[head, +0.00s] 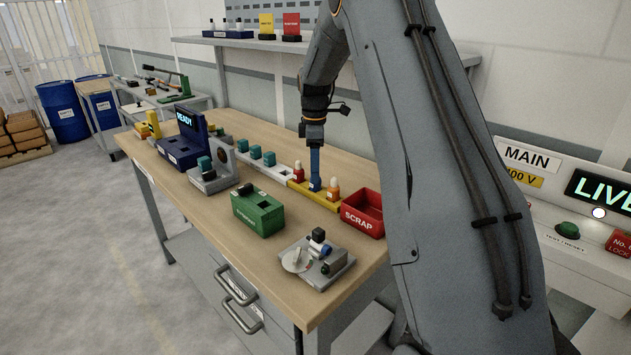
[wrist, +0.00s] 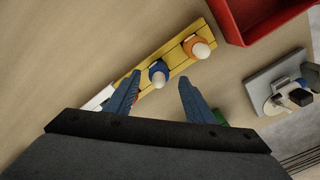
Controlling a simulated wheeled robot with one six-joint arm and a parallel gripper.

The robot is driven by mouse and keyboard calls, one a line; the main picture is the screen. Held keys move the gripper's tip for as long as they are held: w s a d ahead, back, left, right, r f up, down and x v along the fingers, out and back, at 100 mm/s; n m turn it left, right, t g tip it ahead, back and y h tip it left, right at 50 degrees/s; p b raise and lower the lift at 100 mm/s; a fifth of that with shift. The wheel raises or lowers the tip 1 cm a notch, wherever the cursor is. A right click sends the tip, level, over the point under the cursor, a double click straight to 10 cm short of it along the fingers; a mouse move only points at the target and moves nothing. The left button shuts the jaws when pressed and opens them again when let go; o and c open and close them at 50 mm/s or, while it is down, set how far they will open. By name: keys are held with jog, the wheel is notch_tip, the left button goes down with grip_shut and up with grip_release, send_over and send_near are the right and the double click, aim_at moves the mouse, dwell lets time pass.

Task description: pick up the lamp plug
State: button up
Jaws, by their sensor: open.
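Several lamp-like plugs with pale rounded tips stand in a yellow rack (head: 320,197); the rack also shows in the wrist view (wrist: 178,64). The red plug (head: 298,174) is at its left, the blue plug (wrist: 157,76) in the middle, the orange plug (head: 333,193) at its right. The orange plug also shows in the wrist view (wrist: 198,46). No frame tells which one is the lamp plug. My gripper (head: 315,170) points down over the blue plug. In the wrist view my gripper (wrist: 158,88) is open, its blue fingers apart on either side of the blue plug, holding nothing.
A red scrap bin (head: 362,213) stands just right of the rack. A green box (head: 258,213) and a small grey fixture (head: 322,262) sit nearer the front. A white rack with teal pieces (head: 262,168) adjoins on the left.

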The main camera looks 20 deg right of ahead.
jog(key=shift+d+f+p, duration=0.15)
jog(key=shift+f+p, duration=0.5)
jog(key=shift+f, duration=1.25)
jog(key=c, duration=1.2)
jog(key=shift+o, duration=0.2)
jog(key=shift+r, duration=0.1)
